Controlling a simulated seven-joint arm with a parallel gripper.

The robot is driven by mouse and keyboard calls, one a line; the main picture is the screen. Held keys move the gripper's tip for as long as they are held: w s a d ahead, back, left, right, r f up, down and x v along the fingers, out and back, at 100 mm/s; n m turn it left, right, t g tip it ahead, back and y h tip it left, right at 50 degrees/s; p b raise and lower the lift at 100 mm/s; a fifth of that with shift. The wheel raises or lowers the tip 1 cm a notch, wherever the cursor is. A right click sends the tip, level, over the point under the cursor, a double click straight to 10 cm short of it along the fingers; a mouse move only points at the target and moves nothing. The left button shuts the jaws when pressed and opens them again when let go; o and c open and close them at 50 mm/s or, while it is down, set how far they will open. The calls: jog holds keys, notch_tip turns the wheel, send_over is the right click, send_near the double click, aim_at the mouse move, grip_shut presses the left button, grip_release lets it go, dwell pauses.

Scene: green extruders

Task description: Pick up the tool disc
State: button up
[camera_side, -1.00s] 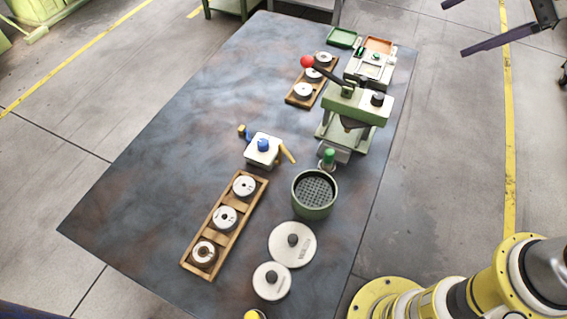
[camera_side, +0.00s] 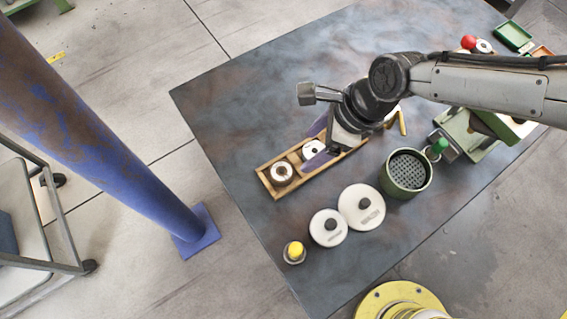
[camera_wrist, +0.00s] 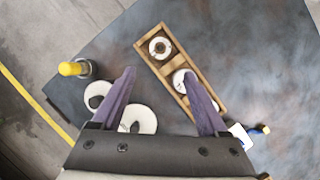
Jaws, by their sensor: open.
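Several round metal discs, any of which could be the tool disc, sit in a long wooden tray (camera_side: 268,183). The near-end disc (camera_side: 281,173) has a darker centre. The middle disc (camera_side: 313,149) is partly covered by my fingers, and the far one is hidden by my gripper. In the wrist view the tray (camera_wrist: 146,35) holds the end disc (camera_wrist: 160,47) and the middle disc (camera_wrist: 181,80). My gripper (camera_side: 318,144) is open and empty above the tray. In the wrist view its fingers (camera_wrist: 159,73) are spread, the right one overlapping the tray.
Two white knobbed lids (camera_side: 361,207) (camera_side: 328,228) lie beside a green pot with a mesh (camera_side: 405,172). A yellow-topped item (camera_side: 294,252) stands near the table's edge. A green press (camera_side: 470,135) is partly behind my arm. The table left of the tray is clear.

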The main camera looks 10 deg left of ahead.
aim_at(281, 171)
jog(key=x, duration=1.3)
jog(key=shift+a+f, duration=0.15)
jog(key=shift+a, duration=0.05)
grip_shut()
